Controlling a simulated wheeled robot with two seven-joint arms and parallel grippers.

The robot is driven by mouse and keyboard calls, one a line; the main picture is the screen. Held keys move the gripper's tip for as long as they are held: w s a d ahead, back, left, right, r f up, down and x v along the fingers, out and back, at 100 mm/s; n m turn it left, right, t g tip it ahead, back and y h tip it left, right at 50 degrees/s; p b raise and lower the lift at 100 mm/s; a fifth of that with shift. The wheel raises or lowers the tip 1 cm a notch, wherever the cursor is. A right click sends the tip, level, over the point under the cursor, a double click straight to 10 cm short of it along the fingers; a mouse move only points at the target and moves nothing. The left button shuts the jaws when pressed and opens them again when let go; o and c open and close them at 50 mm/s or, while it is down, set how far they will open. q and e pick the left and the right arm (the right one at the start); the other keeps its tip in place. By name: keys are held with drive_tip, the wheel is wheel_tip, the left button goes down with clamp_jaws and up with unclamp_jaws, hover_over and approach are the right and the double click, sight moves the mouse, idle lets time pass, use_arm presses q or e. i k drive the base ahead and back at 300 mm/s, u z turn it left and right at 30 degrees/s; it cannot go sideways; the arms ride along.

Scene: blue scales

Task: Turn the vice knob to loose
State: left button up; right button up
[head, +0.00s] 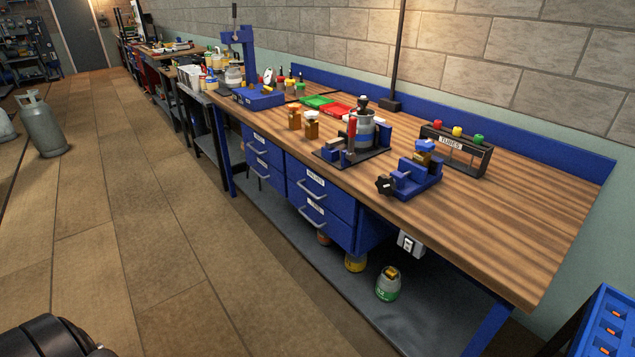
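A small blue vice (420,183) stands on the wooden workbench, near its front edge and right of the middle of the picture. Its black star-shaped knob (384,185) faces the front left, close to the bench edge. A small amber and blue piece (424,152) sits at the top of the vice; I cannot tell whether the jaws clamp it. How tight the knob is cannot be seen. Neither gripper shows in the head view. Only a dark rounded part, probably of my own arm, shows at the bottom left, well away from the vice.
The workbench (500,235) runs along the brick wall. A black-based fixture with a red handle (351,138) stands left of the vice, and a tube rack (456,150) stands behind it. Blue drawers (322,203) hang below. The floor (150,220) in front is clear. A blue bin rack (606,325) stands lower right.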

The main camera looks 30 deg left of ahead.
sight(386, 185)
drive_tip(key=u, duration=0.2)
drive_tip(key=k, duration=0.6)
drive_tip(key=z, duration=0.55)
drive_tip(key=k, duration=0.65)
drive_tip(key=z, duration=0.55)
drive_tip(key=i, duration=1.65)
drive_tip(key=u, duration=1.4)
drive_tip(key=i, duration=0.45)
drive_tip(key=u, duration=0.5)
